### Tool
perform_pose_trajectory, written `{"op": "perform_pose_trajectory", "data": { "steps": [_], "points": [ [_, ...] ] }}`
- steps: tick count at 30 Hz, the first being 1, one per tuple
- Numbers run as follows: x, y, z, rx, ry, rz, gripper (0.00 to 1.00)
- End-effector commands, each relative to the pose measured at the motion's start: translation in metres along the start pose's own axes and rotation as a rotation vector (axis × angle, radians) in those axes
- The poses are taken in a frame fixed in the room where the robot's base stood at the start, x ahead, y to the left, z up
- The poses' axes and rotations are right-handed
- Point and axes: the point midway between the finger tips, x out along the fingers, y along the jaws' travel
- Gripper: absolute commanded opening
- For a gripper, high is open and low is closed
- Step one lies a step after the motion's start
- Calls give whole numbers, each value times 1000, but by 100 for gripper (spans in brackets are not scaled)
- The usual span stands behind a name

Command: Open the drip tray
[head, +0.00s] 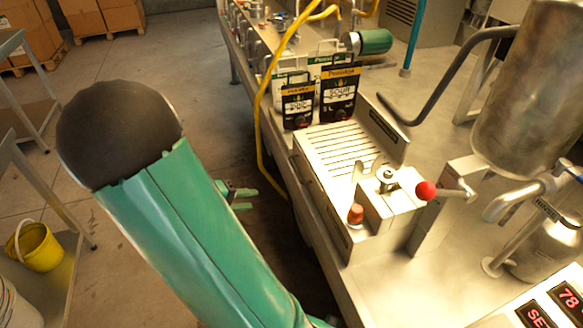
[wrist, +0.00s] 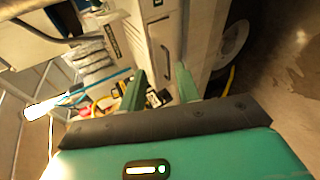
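The drip tray appears to be the slatted metal unit (head: 335,148) on the near edge of the steel bench, behind a block with a red ball lever. Its side facing my gripper is mostly hidden in the head view. In the wrist view a pale metal front panel (wrist: 178,28) carries a long, dark, slim handle or slot (wrist: 167,60). I cannot tell whether it stands out at all. My gripper (head: 248,199) is left of the bench edge, apart from it. In the wrist view its two green fingers (wrist: 160,70) are spread, empty, and point toward the panel.
A yellow hose (head: 262,125) hangs down the bench edge near my gripper. Two black labelled signs (head: 338,92) stand behind the slats. A red ball lever (head: 426,190) and red knob (head: 356,213) sit at the near end. A yellow bucket (head: 40,247) is at left.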

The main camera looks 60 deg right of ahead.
Motion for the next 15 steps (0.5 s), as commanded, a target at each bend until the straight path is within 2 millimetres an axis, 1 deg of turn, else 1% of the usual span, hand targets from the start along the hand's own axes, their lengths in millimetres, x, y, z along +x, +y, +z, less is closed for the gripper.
{"op": "perform_pose_trajectory", "data": {
  "steps": [1, 3, 10, 15],
  "points": [
    [17, -3, -4, -11, -1, 71, 32],
    [37, -5, -12, -14, 19, 161, 32],
    [99, -17, -37, -57, 141, 422, 32],
    [141, -36, -54, -120, 284, 559, 32]
  ]
}}
